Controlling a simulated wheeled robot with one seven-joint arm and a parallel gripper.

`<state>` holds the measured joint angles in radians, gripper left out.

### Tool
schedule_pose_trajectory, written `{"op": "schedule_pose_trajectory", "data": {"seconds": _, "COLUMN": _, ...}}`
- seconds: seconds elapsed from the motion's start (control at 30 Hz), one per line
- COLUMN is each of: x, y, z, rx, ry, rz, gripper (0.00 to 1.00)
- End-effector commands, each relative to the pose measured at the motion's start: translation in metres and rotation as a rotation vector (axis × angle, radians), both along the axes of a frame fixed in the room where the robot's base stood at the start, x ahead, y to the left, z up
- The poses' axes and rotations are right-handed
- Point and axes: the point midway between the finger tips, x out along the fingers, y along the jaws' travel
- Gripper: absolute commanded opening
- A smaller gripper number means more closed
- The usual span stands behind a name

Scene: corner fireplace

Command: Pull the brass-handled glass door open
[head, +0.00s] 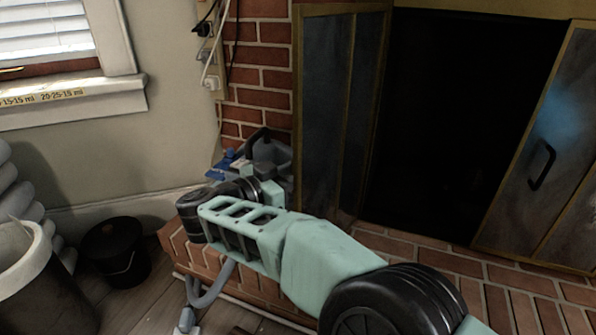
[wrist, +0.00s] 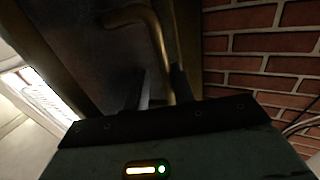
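The fireplace's left glass door (head: 325,110) has dark panes in a brass-coloured frame. Its pane also shows in the wrist view (wrist: 75,45). A curved brass handle (wrist: 151,19) stands out from it, its lower end running down to my gripper's fingers. My gripper (wrist: 162,88) has two dark fingers a little apart, with the handle's lower end at or between them. I cannot tell whether they clamp it. In the head view the fingers and this handle cannot be made out. The right glass door (head: 550,120) stands angled, with a black handle (head: 541,165).
The dark firebox opening (head: 455,110) lies between the doors. The brick wall (head: 262,70) is close beside the handle. A raised brick hearth (head: 520,305) runs below. A black bucket (head: 115,250) and a bin (head: 35,280) stand at lower left. Cables (head: 213,60) hang on the wall.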

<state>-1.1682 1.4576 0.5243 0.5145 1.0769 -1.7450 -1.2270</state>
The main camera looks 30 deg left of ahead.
Motion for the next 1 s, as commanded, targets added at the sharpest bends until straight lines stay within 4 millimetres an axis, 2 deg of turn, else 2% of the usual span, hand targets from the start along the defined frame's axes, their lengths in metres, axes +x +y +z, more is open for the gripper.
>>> {"op": "schedule_pose_trajectory", "data": {"seconds": 0.17, "x": -0.006, "y": 0.002, "z": 0.0, "rx": 0.0, "ry": 0.001, "rz": 0.002, "gripper": 0.25}}
{"op": "schedule_pose_trajectory", "data": {"seconds": 0.47, "x": -0.051, "y": 0.017, "z": 0.001, "rx": 0.0, "ry": 0.0, "rz": 0.002, "gripper": 0.25}}
{"op": "schedule_pose_trajectory", "data": {"seconds": 0.6, "x": -0.064, "y": 0.022, "z": -0.002, "rx": 0.001, "ry": 0.0, "rz": 0.001, "gripper": 0.25}}
{"op": "schedule_pose_trajectory", "data": {"seconds": 1.0, "x": -0.071, "y": 0.024, "z": 0.0, "rx": 0.0, "ry": 0.0, "rz": 0.0, "gripper": 0.25}}
